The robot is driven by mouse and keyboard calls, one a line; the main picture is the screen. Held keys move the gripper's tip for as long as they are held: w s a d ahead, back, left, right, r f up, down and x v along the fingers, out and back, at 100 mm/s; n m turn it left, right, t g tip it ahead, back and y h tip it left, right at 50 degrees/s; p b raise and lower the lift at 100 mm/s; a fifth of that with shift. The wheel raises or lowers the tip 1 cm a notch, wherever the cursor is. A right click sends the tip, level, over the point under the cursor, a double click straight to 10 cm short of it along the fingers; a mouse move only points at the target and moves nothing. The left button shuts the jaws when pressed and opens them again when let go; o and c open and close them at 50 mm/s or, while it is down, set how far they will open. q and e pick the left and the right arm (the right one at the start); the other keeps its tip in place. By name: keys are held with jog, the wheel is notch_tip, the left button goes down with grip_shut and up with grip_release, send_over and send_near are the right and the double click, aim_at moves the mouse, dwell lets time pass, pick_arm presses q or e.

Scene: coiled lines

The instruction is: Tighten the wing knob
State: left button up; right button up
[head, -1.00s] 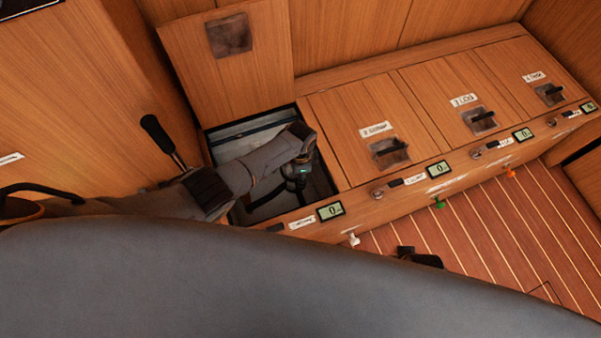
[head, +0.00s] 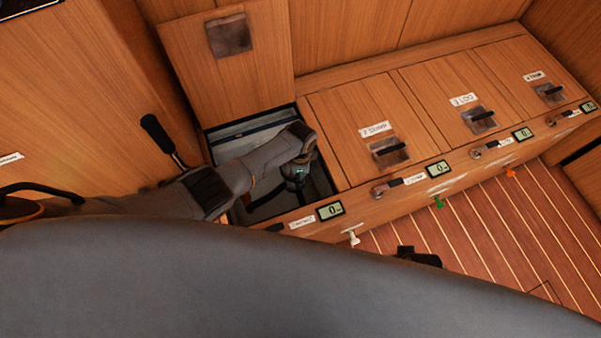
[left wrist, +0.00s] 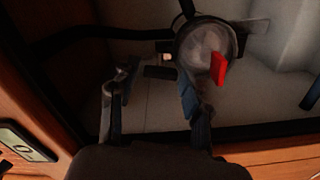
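My left gripper (head: 297,186) reaches down into the open locker (head: 222,140) in the bench. In the left wrist view its two fingers (left wrist: 158,88) are spread apart. Between and just beyond the fingertips is a short dark cylindrical part (left wrist: 160,72) with a small pale piece behind it. Beside the right finger is a round grey metal fitting (left wrist: 205,45) with a red handle (left wrist: 218,68). I cannot make out which part is the wing knob. A dark shape at the edge of my body may be my right gripper (head: 418,256).
The locker's raised lid (head: 235,75) stands behind the opening. Closed lids with latches (head: 388,152) run to the right.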

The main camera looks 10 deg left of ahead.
pick_arm(q)
jog(key=shift+o, duration=0.2)
jog(key=shift+r, duration=0.15)
notch_tip(320, 180, up, 12)
dwell(0.5)
dwell(0.5)
